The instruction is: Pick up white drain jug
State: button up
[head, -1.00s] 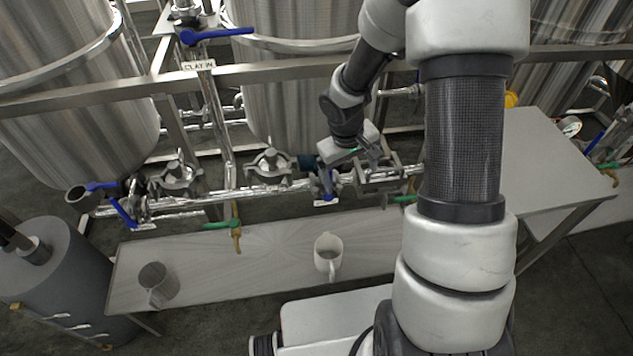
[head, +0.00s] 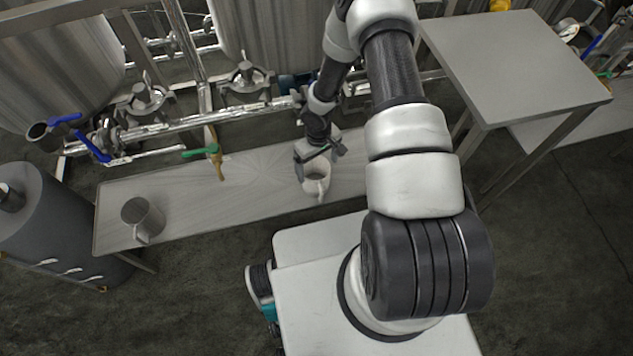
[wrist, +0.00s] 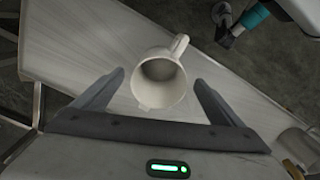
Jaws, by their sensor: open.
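The white drain jug (head: 317,180) stands upright on the low grey bench below the pipes, its handle toward my base. My gripper (head: 319,150) is above and just behind it, pointing down, and partly covers its far rim. In the wrist view the jug (wrist: 159,82) lies ahead between the two fingers, with its open mouth facing the camera and its handle at the upper right. My gripper (wrist: 160,92) is open and empty, with a finger on each side of the jug. I cannot tell whether the fingers touch it.
A grey metal jug (head: 143,219) stands at the left end of the low bench (head: 250,182). A green-handled brass tap (head: 214,158) hangs over the bench. Pipes with blue valve handles (head: 92,147) run behind. A higher grey table (head: 515,65) stands at the right.

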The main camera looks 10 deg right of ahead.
notch_tip(320, 180, down, 7)
jog(key=shift+w+f+b, duration=0.1)
jog(key=shift+f+b, duration=0.1)
jog(key=shift+b, duration=0.45)
jog(key=shift+c, duration=0.2)
jog(key=c, duration=1.2)
jog(key=shift+r, duration=0.1)
